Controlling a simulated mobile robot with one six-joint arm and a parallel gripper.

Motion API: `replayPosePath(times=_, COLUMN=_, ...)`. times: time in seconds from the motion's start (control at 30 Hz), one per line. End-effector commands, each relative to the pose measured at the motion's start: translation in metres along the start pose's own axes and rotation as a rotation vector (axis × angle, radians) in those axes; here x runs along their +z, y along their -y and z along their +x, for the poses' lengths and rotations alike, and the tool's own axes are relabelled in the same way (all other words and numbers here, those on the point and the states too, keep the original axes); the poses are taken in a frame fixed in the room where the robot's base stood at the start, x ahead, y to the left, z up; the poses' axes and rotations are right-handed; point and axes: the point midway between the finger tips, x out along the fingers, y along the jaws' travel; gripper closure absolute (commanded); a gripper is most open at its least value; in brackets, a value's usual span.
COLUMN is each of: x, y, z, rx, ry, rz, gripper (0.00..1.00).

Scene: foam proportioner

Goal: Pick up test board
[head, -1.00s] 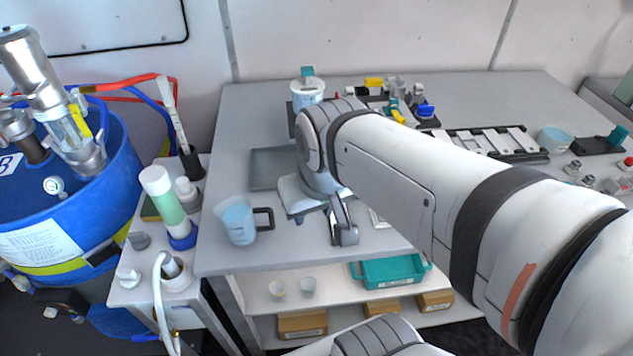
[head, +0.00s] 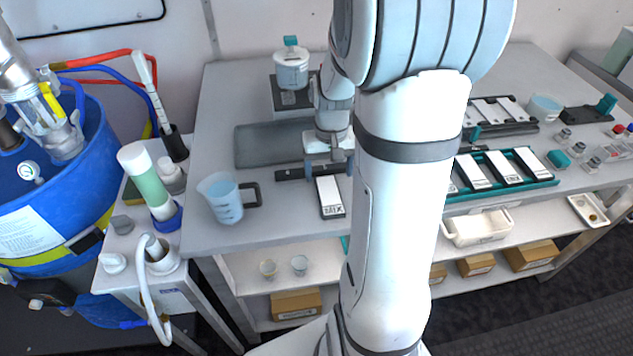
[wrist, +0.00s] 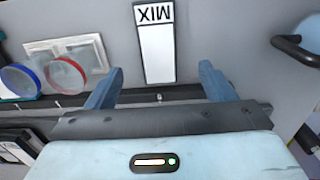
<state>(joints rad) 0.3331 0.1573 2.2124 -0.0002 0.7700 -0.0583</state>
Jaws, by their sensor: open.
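A white board marked MIX with dark edges (head: 331,197) lies flat near the front edge of the grey table. It also shows in the wrist view (wrist: 157,48), upside down, at the top middle. No label reads "test board", so I cannot tell whether this is it. My gripper (head: 329,172) is above the table just behind the board. In the wrist view my gripper (wrist: 160,68) has its two blue fingers wide apart with nothing between them. The board lies beyond and below the fingertips, roughly centred between them, not visibly touched.
A measuring jug (head: 222,200) stands left of the board. A lidded pot (head: 291,68) stands behind. A teal tray with several white boards (head: 541,184) is at right. Two ringed discs (wrist: 65,75) are at left in the wrist view. A dark strip (head: 290,174) lies behind the board.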

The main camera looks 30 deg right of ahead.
Motion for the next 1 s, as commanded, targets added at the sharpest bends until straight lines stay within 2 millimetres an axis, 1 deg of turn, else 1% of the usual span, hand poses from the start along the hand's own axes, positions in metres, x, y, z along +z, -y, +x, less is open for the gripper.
replayPosePath(times=0.1, x=0.000, y=-0.001, z=0.013, rx=0.000, ry=0.006, rz=0.002, gripper=0.24)
replayPosePath(times=0.33, x=-0.001, y=-0.002, z=0.036, rx=0.000, ry=0.006, rz=0.003, gripper=0.24)
replayPosePath(times=0.5, x=-0.002, y=-0.004, z=0.060, rx=-0.001, ry=0.007, rz=0.003, gripper=0.24)
replayPosePath(times=0.6, x=-0.002, y=-0.004, z=0.071, rx=0.000, ry=0.005, rz=0.003, gripper=0.24)
replayPosePath(times=0.7, x=-0.002, y=-0.004, z=0.076, rx=0.000, ry=0.003, rz=0.003, gripper=0.24)
replayPosePath(times=0.9, x=-0.002, y=-0.004, z=0.077, rx=0.000, ry=0.002, rz=0.003, gripper=0.24)
replayPosePath(times=0.93, x=-0.002, y=-0.004, z=0.077, rx=0.000, ry=0.002, rz=0.004, gripper=0.24)
replayPosePath(times=1.0, x=-0.002, y=-0.004, z=0.077, rx=0.000, ry=0.002, rz=0.004, gripper=0.30)
